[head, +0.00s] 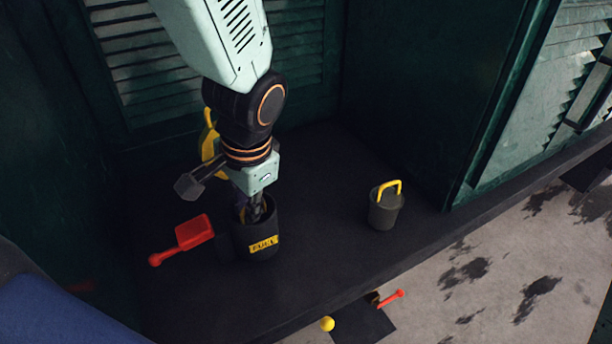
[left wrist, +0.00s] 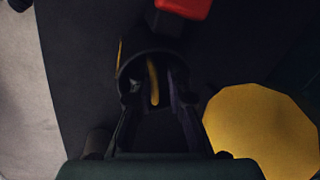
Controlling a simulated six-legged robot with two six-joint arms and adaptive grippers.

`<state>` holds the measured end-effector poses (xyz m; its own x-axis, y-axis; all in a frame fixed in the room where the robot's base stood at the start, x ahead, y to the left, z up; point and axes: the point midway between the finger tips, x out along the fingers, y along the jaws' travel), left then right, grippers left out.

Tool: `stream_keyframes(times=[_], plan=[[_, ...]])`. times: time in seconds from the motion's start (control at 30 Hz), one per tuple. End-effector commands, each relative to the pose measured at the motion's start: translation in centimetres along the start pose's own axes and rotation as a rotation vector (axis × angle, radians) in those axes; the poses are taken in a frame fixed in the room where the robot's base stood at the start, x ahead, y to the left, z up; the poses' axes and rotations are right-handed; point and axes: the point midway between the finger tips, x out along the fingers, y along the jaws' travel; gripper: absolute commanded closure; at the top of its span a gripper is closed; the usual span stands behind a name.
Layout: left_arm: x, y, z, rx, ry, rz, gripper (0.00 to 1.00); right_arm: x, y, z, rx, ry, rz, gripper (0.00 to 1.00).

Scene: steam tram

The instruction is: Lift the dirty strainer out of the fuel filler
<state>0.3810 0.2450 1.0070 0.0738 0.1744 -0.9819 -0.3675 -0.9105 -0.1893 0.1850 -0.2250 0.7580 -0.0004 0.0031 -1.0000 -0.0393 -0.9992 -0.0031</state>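The black fuel filler (head: 262,240), with a yellow FUEL label, stands upright on the dark ledge in the head view. My left gripper (head: 254,212) points down into its mouth. In the left wrist view the filler (left wrist: 122,62) opens below my left gripper (left wrist: 155,88), and a thin yellow handle (left wrist: 153,80) stands inside it. The fingers are on either side of this handle, with dark gaps between. The strainer's body is hidden inside the dark filler. A grey strainer-like pail (head: 384,212) with a yellow handle stands apart to the right. My right gripper is not in view.
A red scoop (head: 190,235) lies left of the filler. A yellow object (head: 208,142) is partly hidden behind my left arm; a large yellow shape (left wrist: 262,130) shows close in the wrist view. Green walls enclose the ledge (head: 325,255). The ledge between filler and pail is clear.

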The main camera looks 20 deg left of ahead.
Motion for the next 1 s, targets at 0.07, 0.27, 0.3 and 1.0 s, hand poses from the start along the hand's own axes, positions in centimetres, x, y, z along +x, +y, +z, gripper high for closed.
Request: stream_keyframes(times=[0.07,0.27,0.3,1.0], plan=[[0.1,-0.07,-0.03,0.003,-0.002,-0.004,0.84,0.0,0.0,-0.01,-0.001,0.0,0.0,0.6],[0.06,-0.2,-0.09,0.004,-0.003,-0.006,0.9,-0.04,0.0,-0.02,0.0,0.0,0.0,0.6],[0.06,-0.21,-0.09,0.004,-0.003,-0.006,0.93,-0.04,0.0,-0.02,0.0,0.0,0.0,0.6],[-0.08,-0.27,-0.17,0.004,0.0,-0.009,1.0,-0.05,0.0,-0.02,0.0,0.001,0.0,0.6]])
